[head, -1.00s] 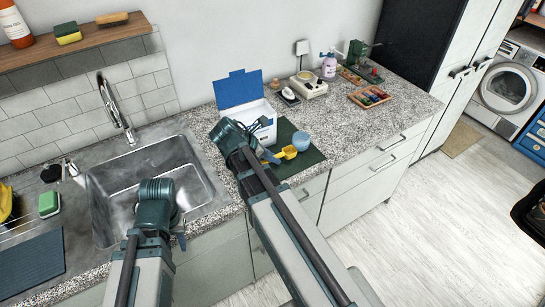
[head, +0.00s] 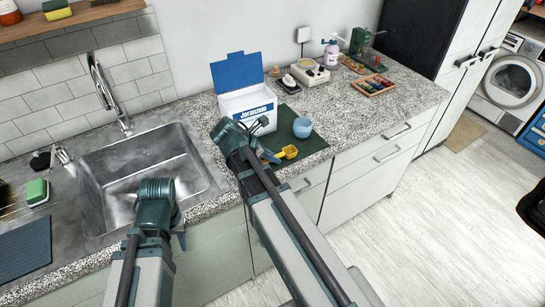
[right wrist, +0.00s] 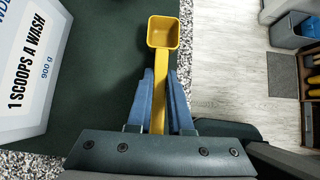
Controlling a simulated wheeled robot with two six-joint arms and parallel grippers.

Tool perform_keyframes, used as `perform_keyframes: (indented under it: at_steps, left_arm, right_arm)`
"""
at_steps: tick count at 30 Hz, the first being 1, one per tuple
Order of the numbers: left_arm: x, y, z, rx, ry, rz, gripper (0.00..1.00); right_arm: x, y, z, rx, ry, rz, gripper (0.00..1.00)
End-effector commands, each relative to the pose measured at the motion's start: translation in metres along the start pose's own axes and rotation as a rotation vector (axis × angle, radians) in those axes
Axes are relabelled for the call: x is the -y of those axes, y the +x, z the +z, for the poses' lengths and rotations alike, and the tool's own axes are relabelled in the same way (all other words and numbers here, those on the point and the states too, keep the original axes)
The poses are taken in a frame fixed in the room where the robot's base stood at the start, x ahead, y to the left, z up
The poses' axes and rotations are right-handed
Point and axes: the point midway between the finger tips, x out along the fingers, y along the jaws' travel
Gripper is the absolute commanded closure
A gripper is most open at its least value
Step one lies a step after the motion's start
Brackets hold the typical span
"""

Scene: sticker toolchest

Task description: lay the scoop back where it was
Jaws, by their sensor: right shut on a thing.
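The yellow scoop (head: 287,153) is in my right gripper (head: 268,158). In the right wrist view the scoop (right wrist: 164,32) points away with its square cup open to the camera, and the blue fingers of the right gripper (right wrist: 162,92) are closed on its handle. It is over the dark green mat (head: 312,147), near the front edge; its height is hard to tell. The white detergent box (head: 262,103) with a raised blue lid stands behind my right gripper. My left gripper (head: 181,240) hangs in front of the counter by the sink; its jaws are not clear.
A light blue bowl (head: 302,127) stands on the mat beyond the scoop. The sink (head: 140,175) lies left of the box. A wooden tray (head: 374,86) and several small things stand further back. Counter right of the mat is clear.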

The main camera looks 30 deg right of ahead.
Motion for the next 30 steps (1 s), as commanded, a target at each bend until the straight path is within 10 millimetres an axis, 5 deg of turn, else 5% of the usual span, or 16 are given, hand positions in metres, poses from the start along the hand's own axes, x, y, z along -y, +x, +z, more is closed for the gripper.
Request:
perform_keyframes:
  at_steps: [28,29,30]
  left_arm:
    - [-0.001,0.0108,-0.0006,0.0,0.0,0.0,0.63]
    - [-0.001,0.0106,-0.0006,0.0,0.0,0.0,0.63]
    - [-0.0009,0.0098,-0.0006,0.0,0.0,0.0,0.63]
  right_arm:
    - [0.0001,0.0083,-0.0069,0.0,0.0,0.0,1.0]
    - [0.0001,0.0082,-0.0068,0.0,0.0,0.0,0.8]
    - [0.0,0.0076,-0.0063,0.0,0.0,0.0,0.73]
